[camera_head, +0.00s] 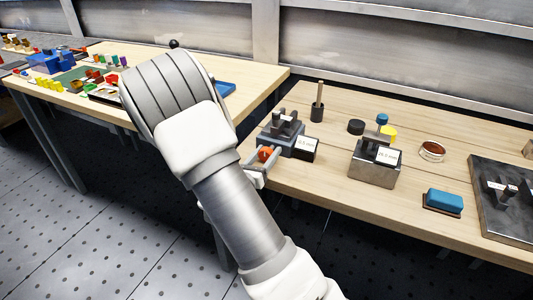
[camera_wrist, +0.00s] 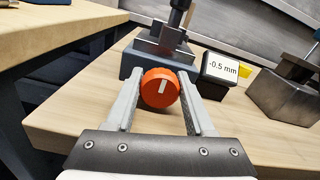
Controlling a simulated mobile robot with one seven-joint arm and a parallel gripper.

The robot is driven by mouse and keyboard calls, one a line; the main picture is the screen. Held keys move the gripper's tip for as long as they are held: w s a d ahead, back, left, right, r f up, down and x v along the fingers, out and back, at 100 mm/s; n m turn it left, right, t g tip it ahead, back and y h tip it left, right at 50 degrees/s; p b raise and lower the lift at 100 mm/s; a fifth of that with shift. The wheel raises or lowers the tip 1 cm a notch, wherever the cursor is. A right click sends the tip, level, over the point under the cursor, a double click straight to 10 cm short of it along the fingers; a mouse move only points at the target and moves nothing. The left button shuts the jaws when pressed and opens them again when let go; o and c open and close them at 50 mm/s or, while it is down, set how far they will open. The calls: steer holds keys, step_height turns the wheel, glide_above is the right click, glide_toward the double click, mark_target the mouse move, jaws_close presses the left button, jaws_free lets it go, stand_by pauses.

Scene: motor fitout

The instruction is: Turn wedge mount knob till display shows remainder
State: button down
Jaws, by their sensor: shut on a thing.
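The orange knob (camera_wrist: 160,88) is on the near side of a grey wedge mount (camera_wrist: 150,57). A white mark on the knob stands nearly upright. My gripper (camera_wrist: 160,82) is shut on the knob, with one finger on each side. The knob also shows in the head view (camera_head: 265,153), below the mount (camera_head: 284,138). A small display (camera_wrist: 219,69) beside the mount reads -0.5 mm in the wrist view.
A second grey block (camera_head: 373,169) with a display stands to the right. A black holder with a rod (camera_head: 318,108), a copper ring (camera_head: 432,151), a blue block (camera_head: 443,201) and a dark plate (camera_head: 506,215) share the table. Bare wood lies in front of the mount.

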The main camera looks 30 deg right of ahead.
steer(key=m+b, duration=0.2)
steer(key=m, duration=0.2)
steer(key=shift+s+f+b, duration=0.1)
steer(key=shift+f+b, duration=0.05)
steer(key=shift+b, duration=0.15)
steer(key=shift+m+b, duration=1.15)
steer(key=shift+m, duration=0.45)
steer(key=shift+c, duration=1.3)
jaws_free()
steer(key=p+v, duration=0.3)
steer(key=v, duration=1.4)
steer(key=shift+s, duration=0.2)
steer(key=shift+a, duration=0.15)
